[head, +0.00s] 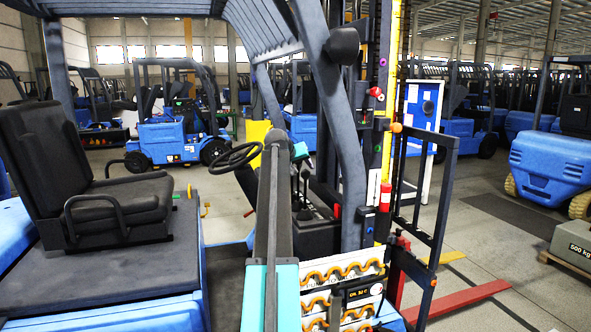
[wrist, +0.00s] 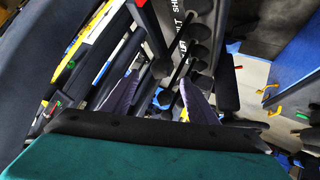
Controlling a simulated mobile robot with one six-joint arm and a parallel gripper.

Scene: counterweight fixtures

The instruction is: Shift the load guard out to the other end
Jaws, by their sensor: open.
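The load guard appears to be the black upright frame (head: 447,175) on the forks' side of the blue forklift's mast, in the head view. Dark control levers (head: 304,187) rise from the console beside the steering wheel (head: 235,158). In the wrist view, several round black lever knobs (wrist: 199,52) stand in a row beside white lettering that includes "SHIFT". My gripper (wrist: 160,95) is open, its two purple-grey fingers spread toward the levers. A lever shaft shows between or behind the fingers; I cannot tell contact. In the head view my arm hides most of the gripper.
The black seat (head: 110,190) is on the left, and a roof post (head: 335,120) stands close right of my arm. A grey 500 kg block (head: 572,246) sits at the far right. Open floor lies between.

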